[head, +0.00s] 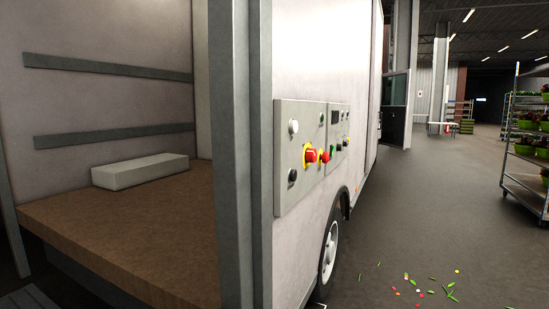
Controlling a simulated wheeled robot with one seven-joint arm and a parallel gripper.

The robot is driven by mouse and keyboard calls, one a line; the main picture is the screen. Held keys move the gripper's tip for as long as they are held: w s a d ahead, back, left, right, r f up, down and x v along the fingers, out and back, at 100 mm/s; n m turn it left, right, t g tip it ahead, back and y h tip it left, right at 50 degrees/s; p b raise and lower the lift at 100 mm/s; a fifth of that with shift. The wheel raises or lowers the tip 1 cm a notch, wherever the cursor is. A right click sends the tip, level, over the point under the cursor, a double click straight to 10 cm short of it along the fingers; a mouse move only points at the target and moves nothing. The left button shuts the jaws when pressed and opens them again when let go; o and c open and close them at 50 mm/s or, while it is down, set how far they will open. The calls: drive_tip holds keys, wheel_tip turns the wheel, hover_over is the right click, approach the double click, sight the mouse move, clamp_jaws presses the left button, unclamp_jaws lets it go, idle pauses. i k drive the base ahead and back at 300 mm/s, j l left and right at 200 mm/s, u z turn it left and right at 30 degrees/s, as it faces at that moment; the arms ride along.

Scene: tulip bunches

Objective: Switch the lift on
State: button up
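A grey control panel (313,186) is fixed on the outer side wall of a white truck body (315,60), just right of the rear corner post. It carries a white knob (293,127), a red emergency-style button on a yellow base (310,156), a second red and yellow control (324,157), a black knob (292,175) and small green buttons (333,150). A dark display (335,117) sits at its upper right. Labels are too small to read. I cannot tell which control belongs to the lift. My gripper is not in view.
The truck's open cargo bay has a brown floor (120,225) with a white block (140,171) on it. A plant trolley (525,190) stands at the far right. Leaves and petals (419,291) lie on the ground at the lower right. The grey floor (430,200) between truck and trolley is open.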

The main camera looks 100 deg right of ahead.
sight(311, 153)
drive_tip(key=k+l+z, duration=0.15)
drive_tip(key=z, duration=0.3)
drive_tip(key=k+l+z, duration=0.2)
drive_tip(key=z, duration=0.3)
drive_tip(key=k+l, duration=0.05)
